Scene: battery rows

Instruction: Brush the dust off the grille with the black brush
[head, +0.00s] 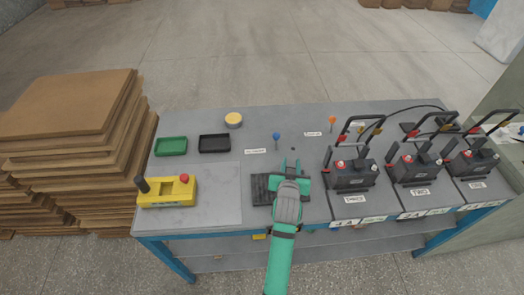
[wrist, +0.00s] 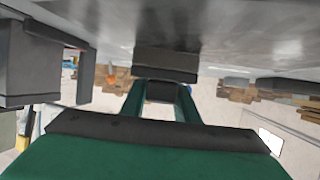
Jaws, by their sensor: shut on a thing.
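The grille (head: 262,188) is a dark ribbed panel lying on the grey table near its front edge. My gripper (head: 290,168) is over the right part of the grille and hides some of it. In the wrist view, my green fingers are shut on a dark block, which looks like the black brush (wrist: 165,63). The brush is hard to make out in the head view, being mostly hidden by my gripper. I cannot tell whether the brush touches the grille. Dust on the grille is too small to make out.
Three batteries with raised handles, one of them (head: 352,172), stand to the right. A yellow box (head: 168,191) with a red button, a green tray (head: 171,146) and a black tray (head: 214,144) are to the left. A blue-topped pin (head: 276,136) stands just behind the grille.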

